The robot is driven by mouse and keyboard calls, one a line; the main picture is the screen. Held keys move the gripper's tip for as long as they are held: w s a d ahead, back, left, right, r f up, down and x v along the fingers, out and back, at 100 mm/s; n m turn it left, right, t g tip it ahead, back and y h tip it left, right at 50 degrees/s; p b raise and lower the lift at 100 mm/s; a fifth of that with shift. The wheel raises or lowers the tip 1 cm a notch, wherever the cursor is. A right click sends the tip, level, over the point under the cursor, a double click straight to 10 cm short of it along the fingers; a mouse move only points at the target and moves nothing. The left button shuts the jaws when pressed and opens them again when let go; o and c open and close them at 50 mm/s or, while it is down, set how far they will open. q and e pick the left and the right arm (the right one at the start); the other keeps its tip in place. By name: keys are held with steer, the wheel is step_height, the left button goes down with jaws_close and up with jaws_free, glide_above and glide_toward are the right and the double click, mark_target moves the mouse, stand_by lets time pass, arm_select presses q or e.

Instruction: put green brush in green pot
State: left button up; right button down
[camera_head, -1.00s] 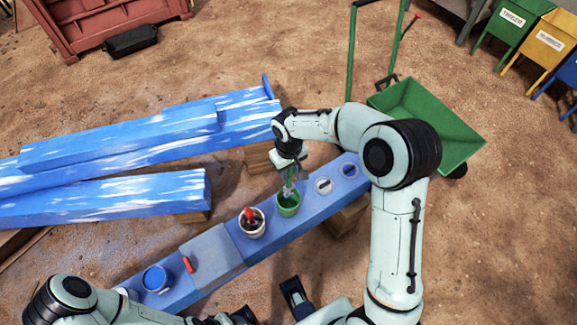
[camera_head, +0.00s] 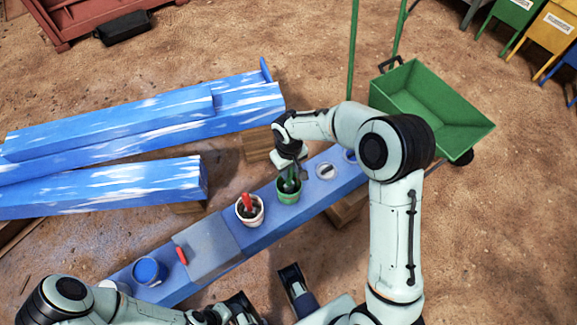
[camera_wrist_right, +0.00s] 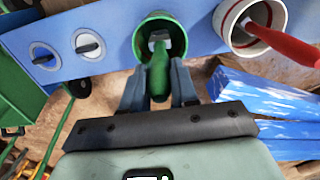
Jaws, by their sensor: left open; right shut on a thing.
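The green pot (camera_head: 288,195) stands on the blue beam; it also shows in the wrist view (camera_wrist_right: 143,45). My right gripper (camera_head: 289,172) is shut on the green brush (camera_wrist_right: 159,72), directly above the pot. The brush's handle points up towards the gripper, and its lower end lies within the pot's rim (camera_wrist_right: 160,15). Whether it touches the bottom cannot be seen. My left gripper (camera_head: 242,308) is open and empty near the bottom edge of the head view, away from the pot.
A white pot with a red brush (camera_head: 249,209) stands just left of the green pot. A blue pot (camera_head: 149,271) and a grey tray-like block (camera_head: 208,248) are further left. A green wheelbarrow (camera_head: 430,105) stands behind.

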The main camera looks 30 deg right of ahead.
steer(key=shift+f, duration=0.1)
steer(key=c, duration=0.8)
jaws_free()
steer(key=shift+s, duration=0.1)
